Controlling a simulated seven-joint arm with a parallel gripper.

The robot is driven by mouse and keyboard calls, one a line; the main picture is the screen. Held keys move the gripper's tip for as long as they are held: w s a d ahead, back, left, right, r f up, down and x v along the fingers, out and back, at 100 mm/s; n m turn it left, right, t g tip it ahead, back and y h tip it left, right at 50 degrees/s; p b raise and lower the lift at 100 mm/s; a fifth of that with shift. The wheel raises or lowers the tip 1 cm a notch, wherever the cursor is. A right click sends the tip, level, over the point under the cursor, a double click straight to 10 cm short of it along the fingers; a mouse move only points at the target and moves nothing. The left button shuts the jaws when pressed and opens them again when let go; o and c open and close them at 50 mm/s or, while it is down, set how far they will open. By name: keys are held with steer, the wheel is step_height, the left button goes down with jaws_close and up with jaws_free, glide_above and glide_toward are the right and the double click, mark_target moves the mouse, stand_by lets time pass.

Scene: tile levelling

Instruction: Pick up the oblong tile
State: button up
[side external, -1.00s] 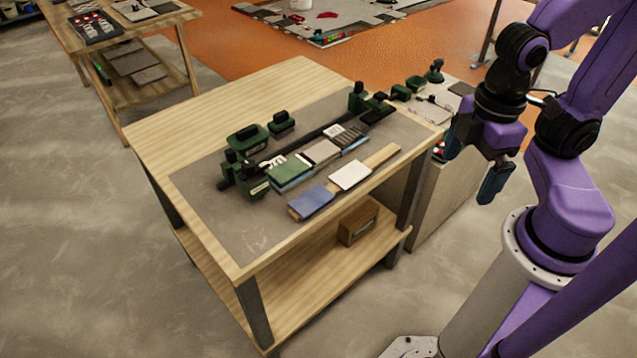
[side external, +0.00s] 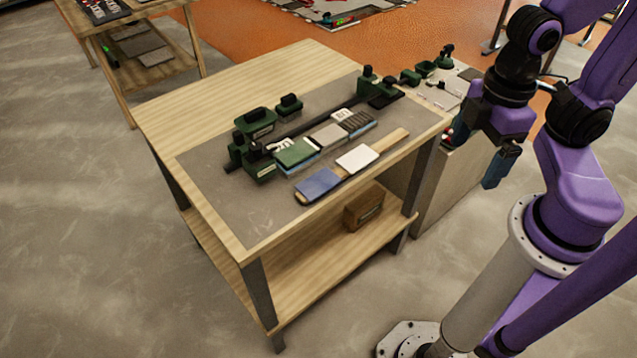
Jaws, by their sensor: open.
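A blue tile (side external: 318,184) and a white tile (side external: 357,159) lie apart on a wooden strip (side external: 391,142) near the table's front edge. Behind them a green tile (side external: 296,153), a grey tile (side external: 329,135) and a dark striped tile (side external: 358,121) lie in a row. The blue and green tiles look longer than wide, but I cannot tell for sure which is the oblong one. My gripper (side external: 470,160) is open and empty, pointing down beyond the table's right end, apart from all the tiles.
Dark green clamp-like tools (side external: 258,122) stand behind and left of the tile row, with a long dark bar (side external: 318,120) behind it. The grey mat (side external: 225,190) is bare at the front left. A brown box (side external: 363,208) sits on the lower shelf. A side cabinet (side external: 447,185) stands at the right.

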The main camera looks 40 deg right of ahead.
steer(key=w+a+f+n, duration=0.15)
steer(key=w+a, duration=0.25)
steer(key=w, duration=0.4)
steer(key=w+a+n, duration=0.2)
steer(key=w+a, duration=0.2)
steer(key=w, duration=0.3)
steer(key=n, duration=0.2)
glide_above(319, 183)
step_height(319, 183, down, 4)
step_height(319, 183, down, 17)
steer(key=shift+r, duration=0.1)
steer(key=c, duration=0.9)
